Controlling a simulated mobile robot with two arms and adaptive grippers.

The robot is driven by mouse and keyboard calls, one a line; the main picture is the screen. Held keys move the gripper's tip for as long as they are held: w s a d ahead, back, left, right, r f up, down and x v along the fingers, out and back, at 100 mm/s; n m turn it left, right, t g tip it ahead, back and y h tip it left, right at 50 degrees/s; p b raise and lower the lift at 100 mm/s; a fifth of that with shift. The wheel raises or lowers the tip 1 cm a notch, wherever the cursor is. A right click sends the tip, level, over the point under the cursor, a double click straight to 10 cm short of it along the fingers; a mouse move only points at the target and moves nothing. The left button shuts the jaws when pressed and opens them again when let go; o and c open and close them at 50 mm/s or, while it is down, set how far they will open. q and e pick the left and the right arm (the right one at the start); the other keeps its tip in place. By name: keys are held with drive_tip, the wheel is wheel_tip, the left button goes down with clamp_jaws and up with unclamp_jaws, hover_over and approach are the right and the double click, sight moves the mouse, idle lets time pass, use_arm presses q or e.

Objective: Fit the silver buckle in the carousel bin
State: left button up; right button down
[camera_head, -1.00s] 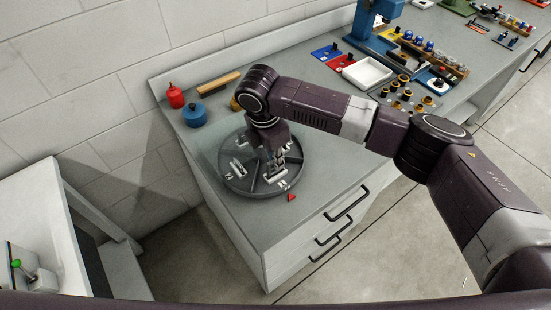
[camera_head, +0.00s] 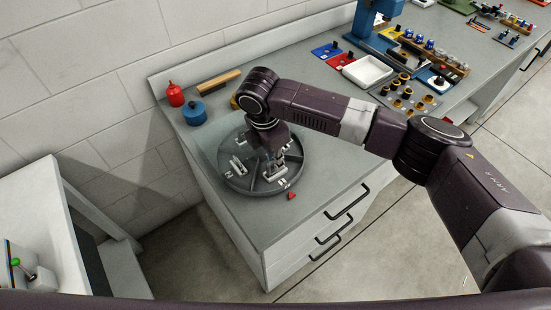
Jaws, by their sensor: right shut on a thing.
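The carousel (camera_head: 237,185) is a dark grey round tray with dividers, lying on the near left end of the grey bench. Small silver pieces lie in its compartments, one of them (camera_head: 239,165) at the left. My right gripper (camera_head: 273,166) points down over the right part of the carousel. It is shut on a silver piece (camera_head: 274,174), which looks like the buckle, low in or just above a front right compartment. The fingers and wrist hide part of it, so I cannot tell whether it touches the floor of the bin. My left gripper is out of view.
A red marker (camera_head: 291,196) sits by the carousel's front right rim. Behind stand a red bottle (camera_head: 175,95), a blue pot (camera_head: 194,113) and a wooden-handled brush (camera_head: 219,82). A white tray (camera_head: 368,71) and fittings lie farther right. The bench's front right corner is clear.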

drive_tip(key=shift+f, duration=0.5)
drive_tip(key=c, duration=2)
unclamp_jaws()
drive_tip(key=shift+r, duration=0.1)
